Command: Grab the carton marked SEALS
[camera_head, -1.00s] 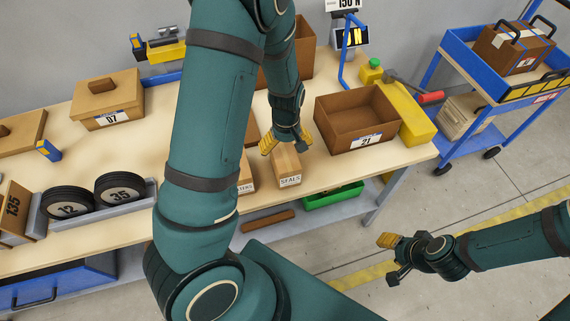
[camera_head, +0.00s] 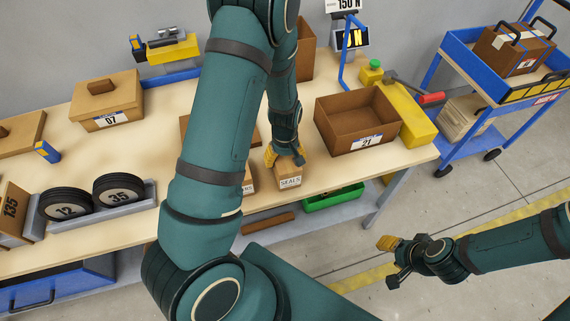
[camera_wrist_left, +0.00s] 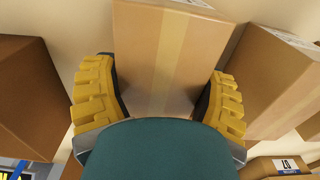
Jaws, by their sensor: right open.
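The carton marked SEALS (camera_head: 289,181) is a small tan box standing near the front edge of the workbench, with its label facing the front. My left gripper (camera_head: 285,157) is over it from above, with a finger on each side. In the left wrist view the carton (camera_wrist_left: 165,55), with a tape strip, lies between the yellow fingers of the left gripper (camera_wrist_left: 160,100). The fingers look flush against its sides; the exact contact is partly hidden. My right gripper (camera_head: 391,260) is open and empty, off the bench at the right.
Another labelled carton (camera_head: 249,181) stands just left of the SEALS carton, partly behind my left arm. An open brown box marked 21 (camera_head: 338,137) stands to the right. A green bin (camera_head: 333,199) is on the shelf below. A blue cart (camera_head: 449,62) stands at the right.

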